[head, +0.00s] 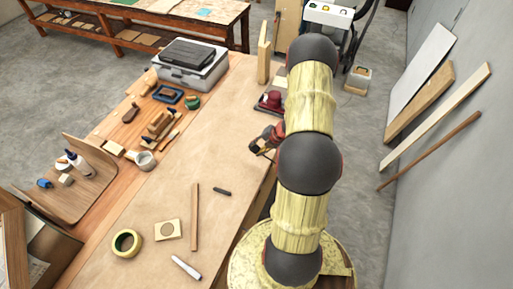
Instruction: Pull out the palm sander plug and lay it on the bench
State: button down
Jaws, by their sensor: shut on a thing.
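The palm sander (269,101), red with a dark base, sits near the right edge of the bench (150,215), just left of my arm. My gripper (262,151) shows small and partly hidden behind my arm, at the bench's right edge, nearer to me than the sander. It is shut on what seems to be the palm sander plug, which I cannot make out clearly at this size. The socket and the run of the cord are hidden from this view.
A wooden strip (194,217), a small black piece (222,191), a marker (187,267) and a tape roll (127,243) lie on the bench. A grey case (190,66) stands at the back. Bare bench top lies left of my gripper.

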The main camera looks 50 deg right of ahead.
jog(key=shift+f+b, duration=2.75)
jog(key=shift+f, duration=0.25)
jog(key=shift+f, duration=0.25)
jog(key=c, duration=1.4)
grip_release()
jog(key=shift+o, duration=0.5)
jog(key=shift+s, duration=0.1)
jog(key=v, duration=1.2)
